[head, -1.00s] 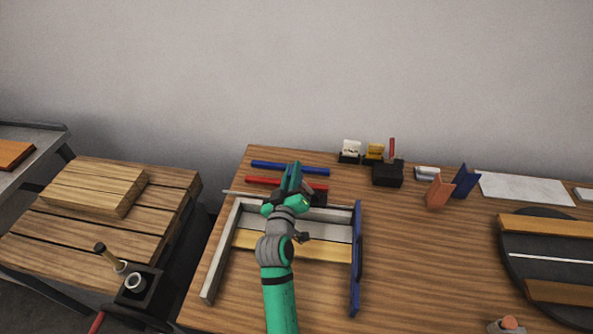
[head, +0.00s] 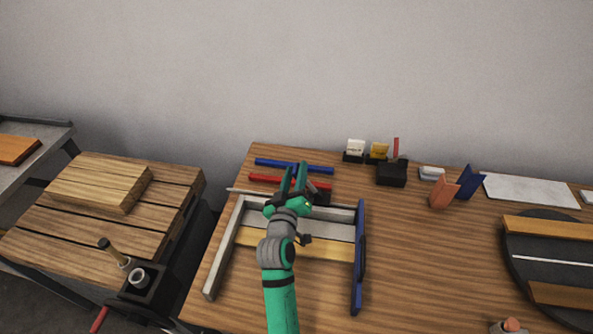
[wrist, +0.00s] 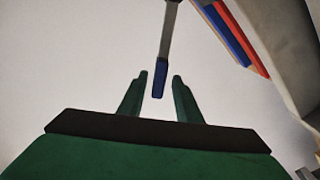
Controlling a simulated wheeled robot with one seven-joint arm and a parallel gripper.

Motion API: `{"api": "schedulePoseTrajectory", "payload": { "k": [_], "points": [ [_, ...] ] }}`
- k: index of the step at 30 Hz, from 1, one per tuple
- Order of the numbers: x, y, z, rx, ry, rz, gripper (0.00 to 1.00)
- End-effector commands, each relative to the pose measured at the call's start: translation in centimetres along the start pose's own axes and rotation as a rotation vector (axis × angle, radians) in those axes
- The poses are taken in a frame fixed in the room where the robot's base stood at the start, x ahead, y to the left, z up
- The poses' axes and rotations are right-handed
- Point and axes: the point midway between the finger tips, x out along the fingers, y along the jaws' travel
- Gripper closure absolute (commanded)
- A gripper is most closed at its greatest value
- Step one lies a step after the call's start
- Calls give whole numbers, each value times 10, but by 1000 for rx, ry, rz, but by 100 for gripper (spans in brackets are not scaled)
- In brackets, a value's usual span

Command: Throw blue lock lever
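The blue lock lever (wrist: 159,80) shows in the wrist view as a grey shaft with a blue end. The blue end lies between the fingertips of my gripper (wrist: 160,76), with a gap visible on each side. My gripper is open. In the head view my gripper (head: 294,172) is over the back of the grey frame (head: 238,232), near a red bar (head: 262,178) and a blue bar (head: 268,162). The lever is mostly hidden behind the fingers there.
The frame has a blue right side (head: 359,260). A black block with a red lever (head: 391,174) stands at the back. Orange (head: 443,192) and navy (head: 470,182) angled pieces stand to the right.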

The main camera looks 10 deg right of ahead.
Motion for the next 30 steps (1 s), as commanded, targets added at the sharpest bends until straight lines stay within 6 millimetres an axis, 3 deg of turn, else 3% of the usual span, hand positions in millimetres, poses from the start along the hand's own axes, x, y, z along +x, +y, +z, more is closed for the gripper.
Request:
{"api": "schedulePoseTrajectory", "payload": {
  "k": [15,21,30],
  "points": [
    [-86,-1,1,-1,-1,-2,69],
    [-98,0,0,0,-1,-1,69],
    [-99,0,0,0,0,-1,69]
  ]
}}
